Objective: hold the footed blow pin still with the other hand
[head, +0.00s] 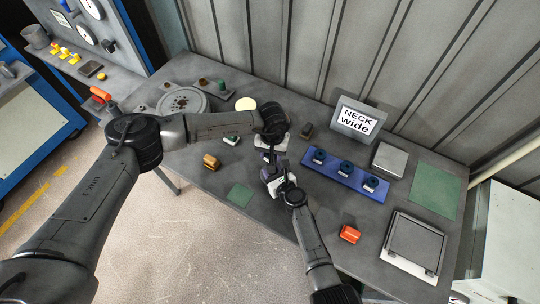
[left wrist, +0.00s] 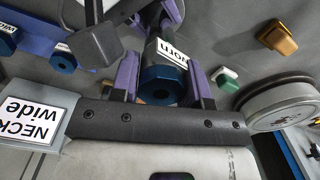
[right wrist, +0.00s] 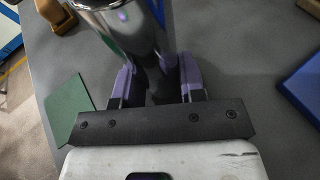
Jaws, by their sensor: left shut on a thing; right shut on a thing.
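I cannot tell whether the two held parts join.
A blue rack (head: 333,176) with several dark-topped pieces stands right of the grippers, before a "NECK wide" sign (head: 357,120). A brown block (head: 211,161) and a round plate (head: 184,102) are left.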

